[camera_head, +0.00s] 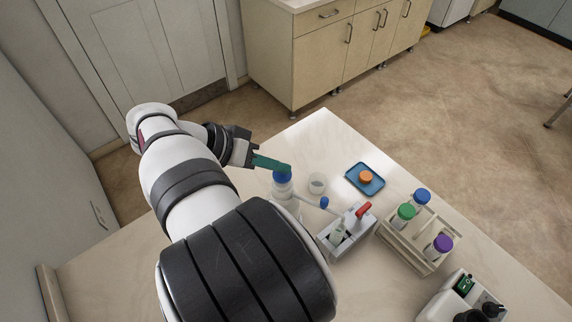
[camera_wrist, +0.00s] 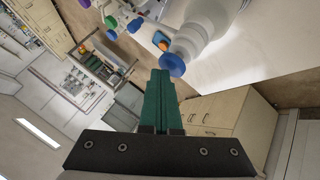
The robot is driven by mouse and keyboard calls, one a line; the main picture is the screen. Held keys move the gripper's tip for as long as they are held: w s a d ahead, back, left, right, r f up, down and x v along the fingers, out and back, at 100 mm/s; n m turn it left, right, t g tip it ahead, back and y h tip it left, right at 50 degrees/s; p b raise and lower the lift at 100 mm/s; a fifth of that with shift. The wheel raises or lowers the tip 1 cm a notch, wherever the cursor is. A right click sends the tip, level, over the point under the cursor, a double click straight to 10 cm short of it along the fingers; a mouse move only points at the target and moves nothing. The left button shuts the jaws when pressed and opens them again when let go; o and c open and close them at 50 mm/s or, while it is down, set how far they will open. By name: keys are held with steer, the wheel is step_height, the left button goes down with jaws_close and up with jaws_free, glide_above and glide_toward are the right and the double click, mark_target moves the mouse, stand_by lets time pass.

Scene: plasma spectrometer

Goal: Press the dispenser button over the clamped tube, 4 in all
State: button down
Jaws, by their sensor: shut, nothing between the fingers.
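The dispenser is a whitish bottle (camera_head: 284,200) with a blue button (camera_head: 282,178) on top and a spout ending in a blue tip (camera_head: 324,202). The button also shows in the wrist view (camera_wrist: 173,65), on the pale bottle (camera_wrist: 205,30). My gripper (camera_head: 287,169) has green fingers, shut and empty. Its fingertips, also in the wrist view (camera_wrist: 160,73), are right at the button, over its top in the head view; I cannot tell whether they touch. The clamped tube (camera_head: 338,232) stands in a grey holder (camera_head: 333,246) with a red lever (camera_head: 363,211), close to the spout tip.
A small clear cup (camera_head: 317,183) stands behind the spout. A blue tray (camera_head: 353,179) holds an orange cap (camera_head: 366,177). A rack (camera_head: 398,247) holds tubes with green, blue and purple caps. A device with a green switch (camera_head: 465,284) sits front right.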

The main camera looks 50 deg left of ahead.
mark_target(277, 176)
steer(key=shift+r, duration=0.7)
steer(key=shift+r, duration=2.5)
